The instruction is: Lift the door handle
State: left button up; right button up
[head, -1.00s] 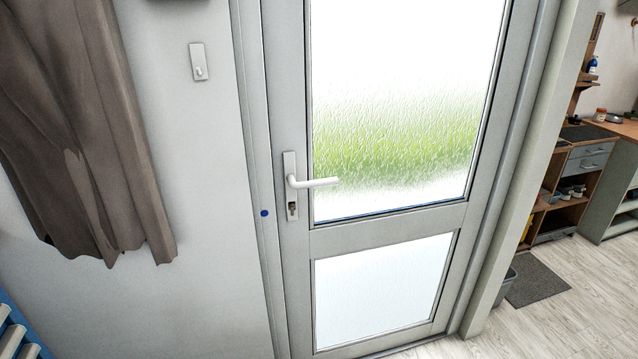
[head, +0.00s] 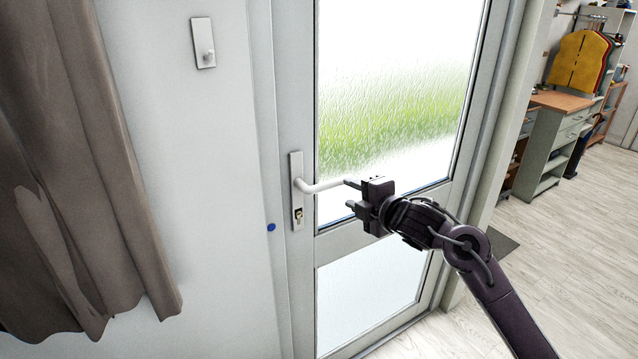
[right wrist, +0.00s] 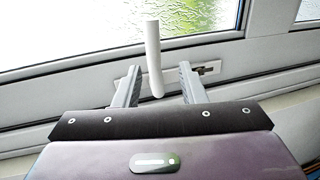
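The white door handle (head: 322,186) sticks out to the right from its narrow plate (head: 296,205) on the grey door frame. Its lever lies about level. My right gripper (head: 351,194) is at the free end of the lever in the head view. In the right wrist view, the handle (right wrist: 153,60) shows between the two spread fingers of the right gripper (right wrist: 157,82), with gaps on both sides. The right gripper is open; I cannot tell whether a finger touches the lever. My left gripper is not in view.
The door has a textured upper glass pane (head: 390,90) and a lower pane (head: 365,295). A brown curtain (head: 75,180) hangs at the left, and a wall plate with a knob (head: 203,43) is above. A workbench (head: 555,130) stands at the right, with open floor (head: 560,240) before it.

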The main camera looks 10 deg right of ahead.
aim_at(339, 184)
jog(key=w, duration=0.3)
jog(key=shift+a+r+p, duration=0.15)
jog(key=shift+a+p, duration=0.2)
jog(key=shift+a, duration=0.05)
jog(key=x, duration=0.3)
jog(key=shift+w+a, duration=0.15)
jog(key=shift+w+a+f, duration=0.15)
jog(key=shift+w+f, duration=0.05)
jog(key=shift+w, duration=0.2)
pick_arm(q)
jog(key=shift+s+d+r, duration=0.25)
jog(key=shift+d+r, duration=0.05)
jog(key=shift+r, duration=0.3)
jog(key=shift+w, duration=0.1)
pick_arm(e)
grip_shut()
